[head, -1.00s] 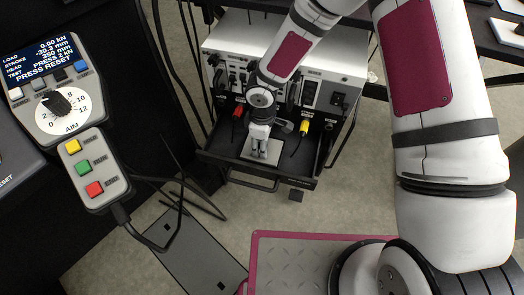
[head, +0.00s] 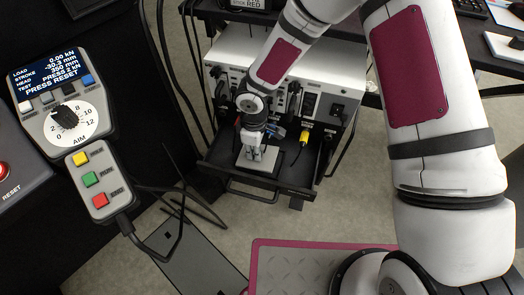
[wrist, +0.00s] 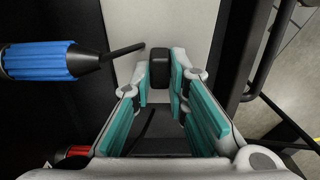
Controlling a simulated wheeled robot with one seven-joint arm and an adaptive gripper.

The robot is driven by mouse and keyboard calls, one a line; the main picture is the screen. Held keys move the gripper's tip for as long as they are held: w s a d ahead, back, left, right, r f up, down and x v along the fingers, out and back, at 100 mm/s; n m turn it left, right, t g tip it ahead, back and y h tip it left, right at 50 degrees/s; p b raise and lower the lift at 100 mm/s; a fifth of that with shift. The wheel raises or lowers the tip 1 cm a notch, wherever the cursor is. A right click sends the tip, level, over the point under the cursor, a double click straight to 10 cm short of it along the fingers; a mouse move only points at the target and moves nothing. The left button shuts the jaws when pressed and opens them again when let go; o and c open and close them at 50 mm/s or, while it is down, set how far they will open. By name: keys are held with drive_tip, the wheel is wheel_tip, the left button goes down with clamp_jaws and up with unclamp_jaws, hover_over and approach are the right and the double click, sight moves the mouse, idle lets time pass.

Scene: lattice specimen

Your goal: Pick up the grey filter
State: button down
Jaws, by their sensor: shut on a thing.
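My gripper (head: 250,154) reaches down into the open drawer of the white instrument box. In the wrist view its teal-padded fingers (wrist: 160,82) are closed on a small dark grey block, which I take to be the grey filter (wrist: 159,68). Only its end between the fingertips shows clearly; in the head view the fingers hide it. A pale plate (head: 262,169) lies in the drawer below the fingertips. I cannot tell whether the block touches it.
The black drawer (head: 250,190) has a handle at its front. A blue-gripped piece with a black tip (wrist: 40,62) lies left of the fingers, with a red piece (wrist: 73,152) lower. A yellow piece (head: 304,137) stands right of my gripper. The white box (head: 335,97) rises behind.

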drive_tip(key=a+r+p, duration=0.1)
drive_tip(key=a+r, duration=0.2)
drive_tip(key=a, duration=0.2)
drive_tip(key=s+a+r+p, duration=0.1)
drive_tip(key=a+r+p, duration=0.1)
drive_tip(key=a, duration=0.4)
drive_tip(key=shift+s+a+r, duration=0.25)
drive_tip(key=shift+a+r, duration=0.05)
drive_tip(key=shift+r, duration=0.2)
idle(0.4)
